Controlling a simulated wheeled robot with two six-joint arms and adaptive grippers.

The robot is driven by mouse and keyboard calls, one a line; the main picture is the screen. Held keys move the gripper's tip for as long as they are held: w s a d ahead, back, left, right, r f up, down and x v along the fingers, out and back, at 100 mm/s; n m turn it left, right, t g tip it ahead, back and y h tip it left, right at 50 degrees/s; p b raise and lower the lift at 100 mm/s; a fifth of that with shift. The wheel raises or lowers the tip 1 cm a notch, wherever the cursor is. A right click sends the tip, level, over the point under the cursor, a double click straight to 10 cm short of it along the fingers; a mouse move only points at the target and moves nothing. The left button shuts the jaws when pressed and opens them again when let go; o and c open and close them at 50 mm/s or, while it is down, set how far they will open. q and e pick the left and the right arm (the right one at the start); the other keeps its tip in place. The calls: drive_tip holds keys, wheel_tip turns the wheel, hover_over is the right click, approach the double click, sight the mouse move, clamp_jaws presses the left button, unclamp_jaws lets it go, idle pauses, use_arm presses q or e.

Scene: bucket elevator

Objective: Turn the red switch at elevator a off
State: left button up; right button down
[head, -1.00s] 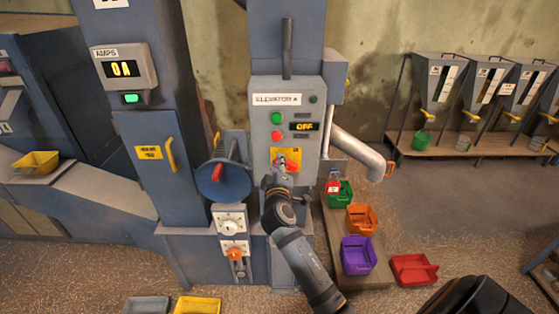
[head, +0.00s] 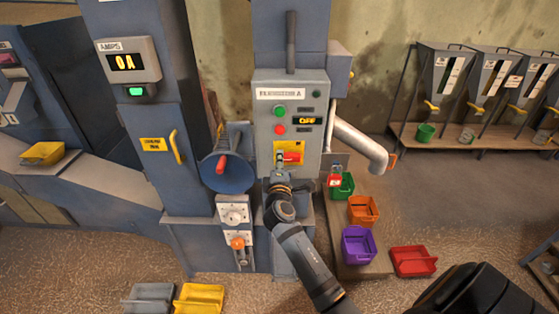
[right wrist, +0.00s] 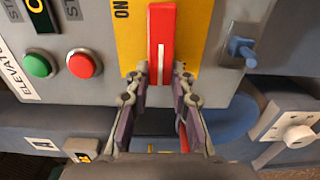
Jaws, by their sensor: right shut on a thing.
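The elevator A control box (head: 312,85) is a grey panel with a green and a red button, a display reading OFF and a yellow plate. The red switch (head: 293,157) is a handle on that yellow plate and lies about level in the head view. In the right wrist view the red switch (right wrist: 162,35) shows with a pale line down its middle. My right gripper (right wrist: 160,74) has its fingers on both sides of the handle's near end and is shut on it. In the head view my right gripper (head: 281,163) covers the handle's left part. My left gripper is out of view.
A blue disc with a red handle (head: 228,172) stands left of the box. A grey pipe (head: 360,148) sticks out to the right. Green, orange and purple bins (head: 358,247) and a red tray (head: 413,261) sit low on the right. The AMPS display (head: 125,62) reads 0A.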

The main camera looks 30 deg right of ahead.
idle(0.3)
drive_tip(key=c, duration=1.2)
unclamp_jaws()
drive_tip(key=shift+d, duration=0.1)
drive_tip(key=shift+o, duration=0.2)
drive_tip(key=v, duration=0.7)
drive_tip(key=shift+s, duration=0.25)
